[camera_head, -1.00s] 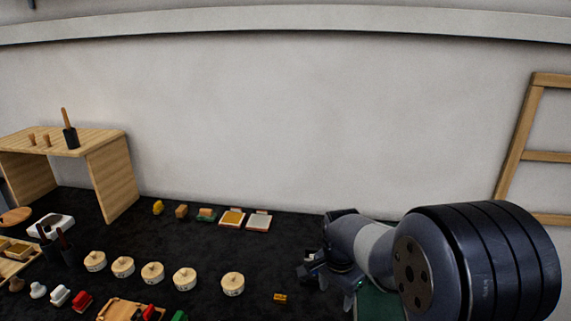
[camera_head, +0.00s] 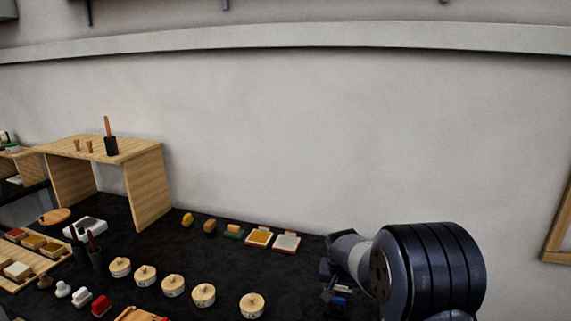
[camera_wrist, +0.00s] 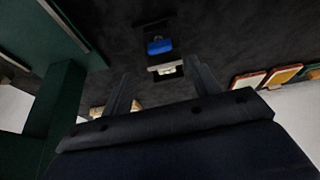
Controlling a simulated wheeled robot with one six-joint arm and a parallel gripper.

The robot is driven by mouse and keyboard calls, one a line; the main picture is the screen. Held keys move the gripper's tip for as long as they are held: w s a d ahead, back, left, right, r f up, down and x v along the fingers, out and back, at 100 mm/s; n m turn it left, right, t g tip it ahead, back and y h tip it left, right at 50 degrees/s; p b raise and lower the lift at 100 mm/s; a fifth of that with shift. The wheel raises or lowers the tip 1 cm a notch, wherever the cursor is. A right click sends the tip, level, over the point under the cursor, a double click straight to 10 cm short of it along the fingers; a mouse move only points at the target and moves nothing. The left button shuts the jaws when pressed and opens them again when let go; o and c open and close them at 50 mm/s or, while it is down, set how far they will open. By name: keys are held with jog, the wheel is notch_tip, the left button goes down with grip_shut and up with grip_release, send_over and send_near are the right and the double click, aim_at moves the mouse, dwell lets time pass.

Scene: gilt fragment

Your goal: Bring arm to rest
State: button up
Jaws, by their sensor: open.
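My gripper (camera_wrist: 160,85) is open in the wrist view, its two dark fingers apart with nothing seen held between them. Beyond the fingertips a small blue object (camera_wrist: 159,46) and a pale block (camera_wrist: 165,69) show against the dark table. In the head view my arm is folded at the lower right, with my gripper (camera_head: 328,280) over the right part of the black tabletop (camera_head: 215,255). The fingertips are small and partly hidden there by the wrist.
Several round lidded wooden pots (camera_head: 173,285) stand in a row left of my arm. Two small framed tiles (camera_head: 286,243) lie near the wall. A wooden stand (camera_head: 148,185) holds a dark-headed tool (camera_head: 111,145). A green structure (camera_wrist: 50,110) is close in the wrist view.

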aim_at(339, 299)
jog(key=p+x, duration=0.1)
jog(key=x, duration=0.6)
jog(key=shift+w+f, duration=0.15)
jog(key=shift+f, duration=0.1)
jog(key=shift+d+n+y+b, duration=0.1)
jog(key=shift+n+y+b, duration=0.45)
jog(key=shift+n, duration=0.95)
jog(key=shift+d+f+n+y+b, duration=0.1)
jog(key=shift+n+y+b, duration=0.65)
jog(key=shift+n+b, duration=1.1)
jog(key=shift+n+y+b, duration=0.3)
jog(key=shift+n+b, duration=0.4)
jog(key=shift+n, duration=0.25)
